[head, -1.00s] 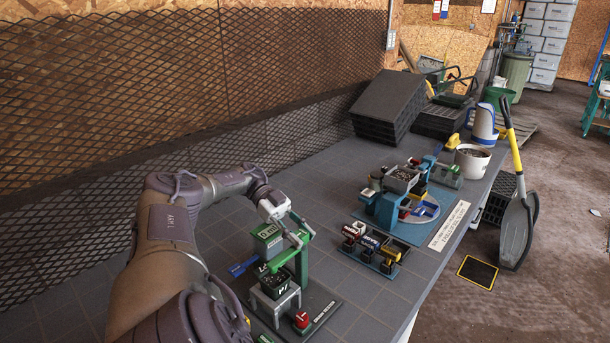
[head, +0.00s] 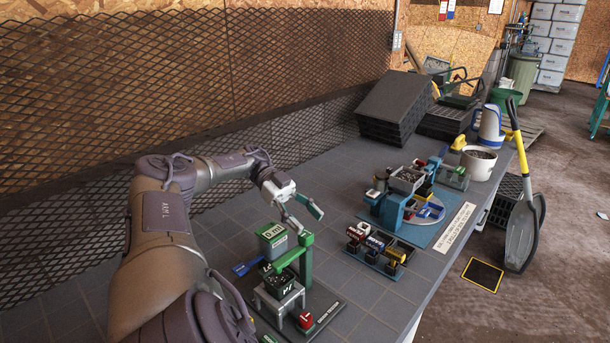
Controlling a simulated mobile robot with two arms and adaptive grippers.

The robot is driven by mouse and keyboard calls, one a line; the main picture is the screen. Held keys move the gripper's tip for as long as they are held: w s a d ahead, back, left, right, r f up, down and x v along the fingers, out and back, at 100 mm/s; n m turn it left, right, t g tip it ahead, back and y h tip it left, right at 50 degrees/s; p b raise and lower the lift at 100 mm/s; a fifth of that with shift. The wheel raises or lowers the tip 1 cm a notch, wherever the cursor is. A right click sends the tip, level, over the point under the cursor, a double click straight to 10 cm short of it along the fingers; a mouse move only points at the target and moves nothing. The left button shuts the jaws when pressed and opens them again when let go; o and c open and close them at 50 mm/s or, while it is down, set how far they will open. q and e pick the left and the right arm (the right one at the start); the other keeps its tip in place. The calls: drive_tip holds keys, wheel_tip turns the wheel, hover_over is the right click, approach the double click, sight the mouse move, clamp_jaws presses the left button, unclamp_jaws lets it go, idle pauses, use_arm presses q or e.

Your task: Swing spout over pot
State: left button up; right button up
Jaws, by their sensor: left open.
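A small green station stands on a dark base plate (head: 335,313) at the near end of the bench. It has an upright green post (head: 305,262) and a green spout arm (head: 288,259) that reaches left from the post. The spout's end is above or beside a dark pot (head: 279,281) on a grey stand; the overlap makes the exact alignment hard to tell. A green box (head: 271,238) stands behind the spout. My left gripper (head: 308,218) is open and empty, above and behind the post, apparently clear of it. My right gripper is not in view.
A red button (head: 305,320) is on the base plate's front. A blue lever (head: 247,267) is left of the green box. Wire mesh borders the bench's back.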

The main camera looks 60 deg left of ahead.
use_arm(q)
drive_tip(key=shift+r, duration=2.4)
